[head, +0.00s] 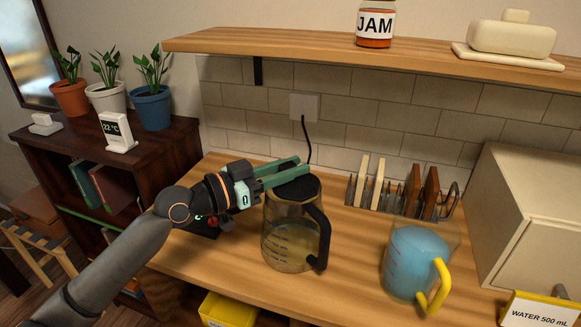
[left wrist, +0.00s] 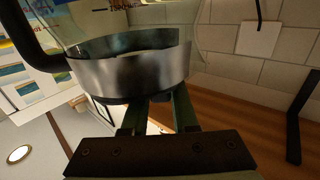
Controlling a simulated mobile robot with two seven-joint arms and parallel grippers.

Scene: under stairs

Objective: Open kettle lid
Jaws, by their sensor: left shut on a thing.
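The glass kettle (head: 288,236) stands upright on the wooden counter, with a black handle (head: 321,235) on its right side and a black lid (head: 302,188) on top. The lid looks seated on the kettle. My left gripper (head: 303,166) comes in from the left at lid height, its green fingers reaching across the top of the lid. In the left wrist view the kettle (left wrist: 130,72) appears upside down, its metal band close to my fingers (left wrist: 160,100). The fingers are shut on the lid's dark part; the exact contact is partly hidden. My right gripper does not show.
A jug of blue liquid (head: 415,262) with a yellow handle stands right of the kettle. A rack (head: 355,196) with toast stands behind, and a bread box (head: 530,215) fills the right. A shelf (head: 370,48) hangs above. Counter in front of the kettle is clear.

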